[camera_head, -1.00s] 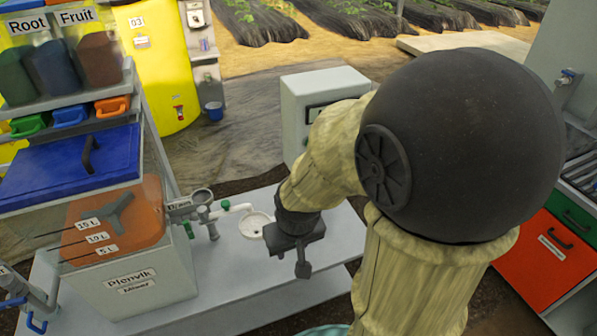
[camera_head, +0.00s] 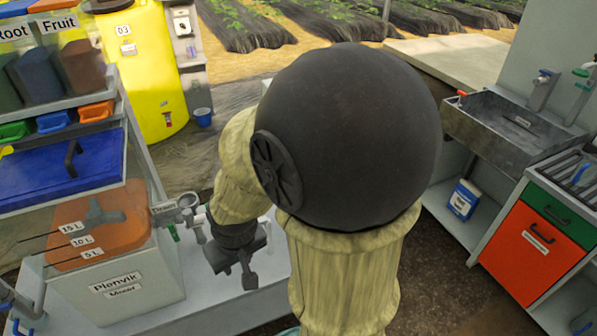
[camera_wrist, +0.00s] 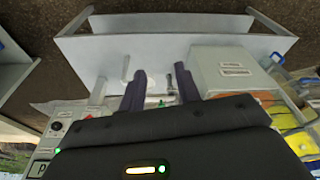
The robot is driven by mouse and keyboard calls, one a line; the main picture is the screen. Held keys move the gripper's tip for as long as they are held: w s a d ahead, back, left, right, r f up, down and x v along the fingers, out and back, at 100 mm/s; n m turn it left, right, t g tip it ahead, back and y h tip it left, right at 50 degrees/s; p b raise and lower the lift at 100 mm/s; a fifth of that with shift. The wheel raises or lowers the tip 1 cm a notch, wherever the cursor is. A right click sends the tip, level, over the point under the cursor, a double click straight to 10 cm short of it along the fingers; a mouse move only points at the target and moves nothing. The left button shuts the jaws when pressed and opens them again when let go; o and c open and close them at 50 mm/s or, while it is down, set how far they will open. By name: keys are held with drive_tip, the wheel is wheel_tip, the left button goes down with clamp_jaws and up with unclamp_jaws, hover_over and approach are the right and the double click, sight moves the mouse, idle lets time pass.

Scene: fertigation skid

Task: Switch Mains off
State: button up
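No part labelled Mains can be read in either view. In the wrist view, a pale panel (camera_wrist: 65,127) at the lower left carries small dark and red controls and a partly cut-off label; I cannot tell which control is the Mains switch. My gripper (camera_head: 240,272) hangs over the grey bench, right of the Plenvik mixer tank (camera_head: 125,285). In the wrist view, my gripper (camera_wrist: 160,88) has its two dark fingers apart with nothing between them. The grey box behind my arm is hidden in the head view.
The drain fitting (camera_head: 187,203) stands close to the left of my gripper. A sink (camera_head: 515,120) and a red-green cabinet (camera_head: 540,245) stand at the right. Dark floor lies between.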

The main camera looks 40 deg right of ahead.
drive_tip(key=w+d+f+m+t+h+p, duration=0.1)
drive_tip(key=w+d+f+m+t+p, duration=0.2)
drive_tip(key=w+d, duration=0.7)
drive_tip(key=w+d+f+m+t+h+p, duration=0.15)
drive_tip(key=w+d+f+t, duration=0.25)
drive_tip(key=w+d, duration=0.65)
drive_tip(key=s+d+f+m+t+h+p, duration=0.1)
drive_tip(key=s+d+f+m+t+p, duration=0.1)
drive_tip(key=d, duration=0.5)
drive_tip(key=s+d+f+m+t+h+p, duration=0.1)
drive_tip(key=s+d+f+m+t+p, duration=0.2)
drive_tip(key=s+d+f+m+t, duration=0.2)
drive_tip(key=s+d+f, duration=0.1)
drive_tip(key=d, duration=0.1)
drive_tip(key=shift+s+d+f+t, duration=0.25)
drive_tip(key=shift+s+d+t, duration=0.1)
drive_tip(key=shift+s+t, duration=0.05)
drive_tip(key=p+x, duration=0.5)
drive_tip(key=x, duration=1.2)
drive_tip(key=shift+w, duration=0.2)
drive_tip(key=shift+a, duration=0.1)
clamp_jaws()
